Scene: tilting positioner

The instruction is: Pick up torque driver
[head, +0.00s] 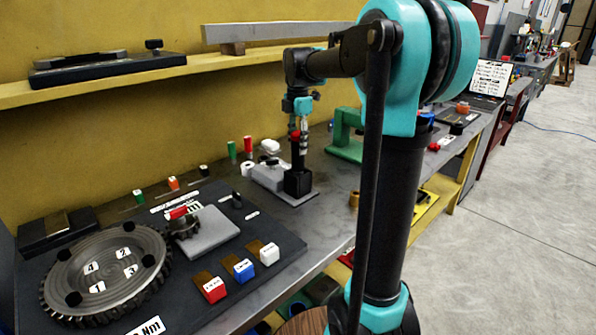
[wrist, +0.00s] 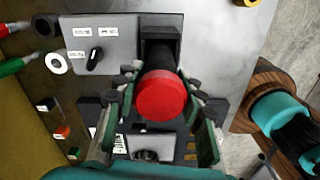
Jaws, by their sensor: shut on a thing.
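The torque driver has a dark body and a round red end. In the wrist view its red end (wrist: 161,97) faces the camera between the two green-and-grey fingers. In the head view the driver (head: 298,157) stands upright at the black holder block (head: 298,184) on a grey plate. My gripper (head: 300,133) is above the holder, pointing down, shut on the driver near its red end. The gripper also shows in the wrist view (wrist: 160,82). The driver's lower end is hidden, so I cannot tell how deep it sits in the holder.
A dark board with a large toothed ring (head: 60,271) and red, blue and white blocks lies at the front left. A grey box (head: 268,176) stands beside the holder. Green and red cylinders stand behind it. A green stand (head: 347,134) is to the right. A shelf (head: 130,73) runs along the wall.

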